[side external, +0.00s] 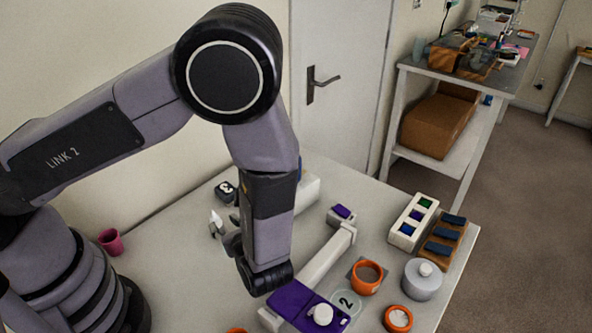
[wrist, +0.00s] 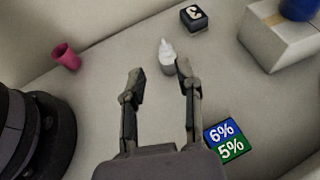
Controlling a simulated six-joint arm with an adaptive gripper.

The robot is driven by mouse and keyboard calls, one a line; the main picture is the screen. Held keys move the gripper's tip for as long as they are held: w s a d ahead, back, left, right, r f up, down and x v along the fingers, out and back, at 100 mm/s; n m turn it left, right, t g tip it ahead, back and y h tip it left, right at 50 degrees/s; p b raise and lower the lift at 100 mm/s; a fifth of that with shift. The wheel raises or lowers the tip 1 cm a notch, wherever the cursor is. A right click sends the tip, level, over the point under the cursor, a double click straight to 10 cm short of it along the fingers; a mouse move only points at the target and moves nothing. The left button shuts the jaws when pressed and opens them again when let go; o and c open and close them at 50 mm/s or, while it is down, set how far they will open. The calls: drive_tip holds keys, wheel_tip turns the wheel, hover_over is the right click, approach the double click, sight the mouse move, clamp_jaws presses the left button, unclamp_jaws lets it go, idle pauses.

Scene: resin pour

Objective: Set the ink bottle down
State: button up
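The ink bottle, a small white bottle with a pointed tip (wrist: 167,58), stands upright on the table in the wrist view. It also shows in the side external view, left of my gripper, with its white tip (side external: 215,217) visible and its lower part partly hidden. My gripper (wrist: 159,72) is open, with a wide gap between its fingers. The bottle is just beyond the fingertips, nearer the right finger, and is not gripped. In the side external view the fingers (side external: 232,242) are partly hidden by my wrist.
A black block with a white number (wrist: 194,17) lies behind the bottle. A blue and green 6% and 5% card (wrist: 225,140) lies right of the fingers. A pink cup (wrist: 66,57) and a white box (wrist: 280,40) stand at either side. Orange-rimmed cups (side external: 367,276) stand at the front right.

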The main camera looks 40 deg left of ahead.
drive_tip(key=a+r+n+g+h, duration=0.2)
drive_tip(key=a+r+n+g, duration=0.2)
drive_tip(key=r+n, duration=0.5)
drive_tip(key=s+a+r+n+t+h, duration=0.2)
drive_tip(key=s+r+n+h, duration=0.3)
drive_tip(key=r, duration=0.5)
drive_tip(key=s+a+r+n+t+h, duration=0.3)
drive_tip(key=s+r+n+h, duration=0.2)
drive_tip(key=r, duration=0.6)
drive_tip(key=shift+s+n, duration=1.15)
drive_tip(key=shift+n, duration=0.05)
